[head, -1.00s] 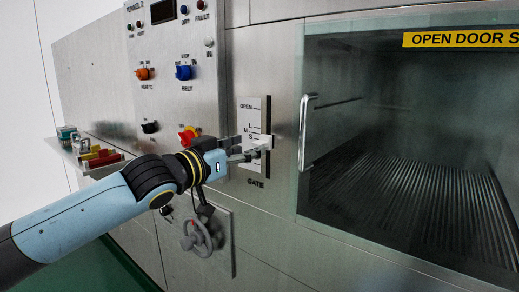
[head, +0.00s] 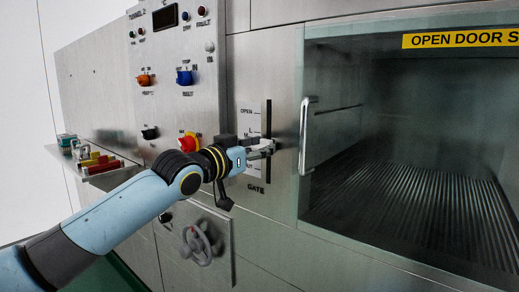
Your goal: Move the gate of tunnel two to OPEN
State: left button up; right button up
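The gate scale (head: 255,174) is a white plate on the steel wall, marked OPEN at the top with smaller letters below and GATE under it. A dark vertical slot (head: 267,118) runs along its right side. My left gripper (head: 266,147) is at the slot, below the OPEN mark, at about the middle of the scale. Its fingers point right and cover the middle letters. The pale gate handle is largely hidden among the fingertips, so I cannot tell whether they are closed on it. My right gripper is out of view.
The door handle (head: 304,135) and glass door stand close to the right of the slot. The tunnel 2 panel (head: 176,60) with orange, blue, black and red knobs is to the left. A grey handwheel (head: 198,243) is below, and a shelf (head: 98,173) holds coloured items at left.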

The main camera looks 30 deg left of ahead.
aim_at(269, 113)
pick_arm(q)
grip_shut()
notch_tip(269, 113, up, 8)
jog(key=p, duration=0.7)
jog(key=shift+f, duration=0.2)
